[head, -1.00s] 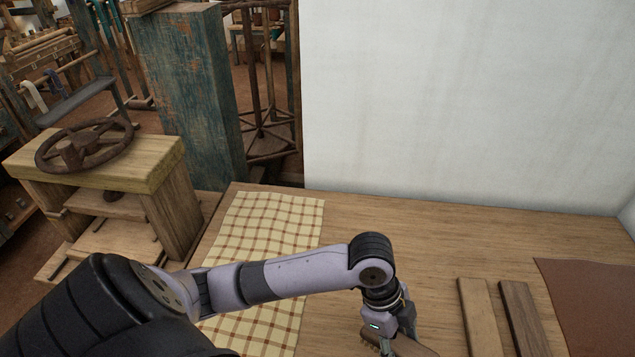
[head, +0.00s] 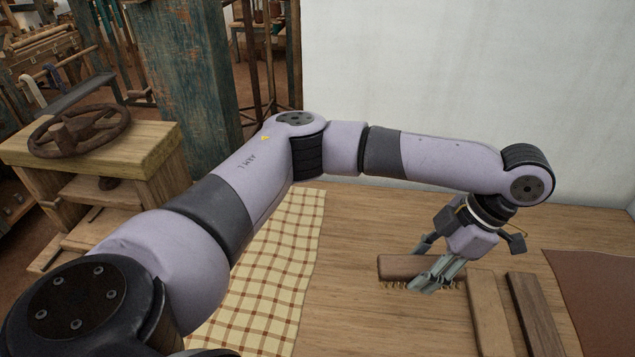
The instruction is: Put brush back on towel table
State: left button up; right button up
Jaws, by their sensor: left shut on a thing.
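The brush (head: 398,267) has a brown wooden back and short tan bristles along its lower edge. It is low over or on the wooden table (head: 370,325); I cannot tell whether it touches. My left gripper (head: 430,285) reaches down from the right end of my arm and is shut on the brush near its middle, hiding part of it. A yellow and brown checked towel (head: 270,265) lies on the table to the left of the brush, partly hidden by my left arm. My right gripper is not in view.
Two wooden slats, one light (head: 489,310) and one dark (head: 535,315), lie just right of the brush. A brown sheet (head: 600,295) lies at the far right. A wooden stand with a rusty handwheel (head: 80,130) is at left. A white wall (head: 450,80) stands behind the table.

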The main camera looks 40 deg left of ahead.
pick_arm(q)
jog(key=shift+w+a+r+m, duration=0.15)
jog(key=shift+a+r+m, duration=0.1)
jog(key=shift+r+m, duration=0.4)
send_over(392, 320)
jog(key=d, duration=0.1)
jog(key=f, duration=1.5)
jog(key=shift+w+d+f, duration=0.1)
jog(key=shift+w+d, duration=0.1)
jog(key=shift+w, duration=0.15)
notch_tip(392, 320, down, 5)
jog(key=shift+r, duration=0.1)
jog(key=o, duration=1.1)
jog(key=b+v, duration=0.1)
jog(key=v, duration=1.1)
jog(key=shift+s+b, duration=0.25)
jog(key=shift+b, duration=0.05)
